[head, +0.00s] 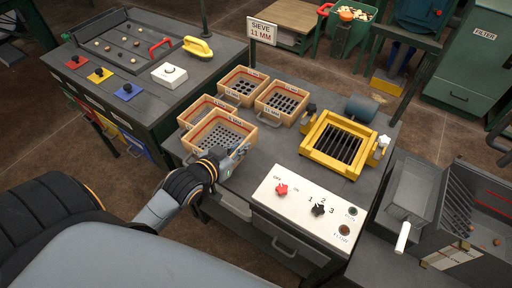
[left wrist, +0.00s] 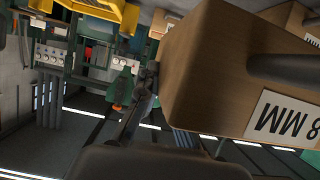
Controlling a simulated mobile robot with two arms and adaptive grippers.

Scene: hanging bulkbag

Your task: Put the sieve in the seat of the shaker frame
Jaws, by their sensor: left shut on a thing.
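Several wooden box sieves with perforated bottoms stand on the grey workbench. The front sieve (head: 192,146) has small holes; its label in the left wrist view (left wrist: 285,115) is upside down, partly cut off, and shows "8 MM". My left gripper (head: 238,152) is shut at the right corner of this front sieve; its exact grip is partly hidden. The back sieve (head: 243,87) and the right sieve (head: 281,102) have larger holes. The yellow shaker frame (head: 340,143) stands to the right, its seat empty over dark bars. My right gripper is not in view.
A sign (head: 262,31) reads "SIEVE 11 MM". A control panel (head: 310,208) with a red knob and a dark knob lies in front of the shaker frame. A metal bin (head: 410,190) stands at right.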

